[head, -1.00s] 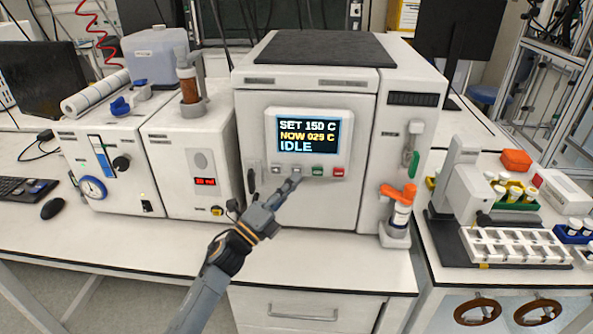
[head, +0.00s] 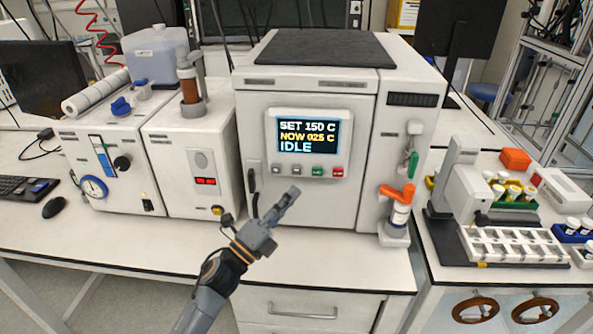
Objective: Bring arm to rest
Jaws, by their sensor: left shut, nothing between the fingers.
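My left gripper (head: 293,196) is shut and empty in the head view. It stands in front of the lower door of the white pressure reactor (head: 305,205), below its button row and apart from the buttons. My left arm (head: 222,270) comes up from the bottom edge, left of the middle. The reactor's display (head: 307,136) reads SET 150 C, NOW 025 C (the last digit is hard to read) and IDLE. Under the display are two grey buttons, a green button (head: 318,171) and a red button (head: 338,171). My right gripper is not in view.
White instruments (head: 190,160) with a gauge stand left of the reactor. A sampler with a vial tray (head: 515,243) is on the right bench. The bench front (head: 340,262) below the reactor is clear.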

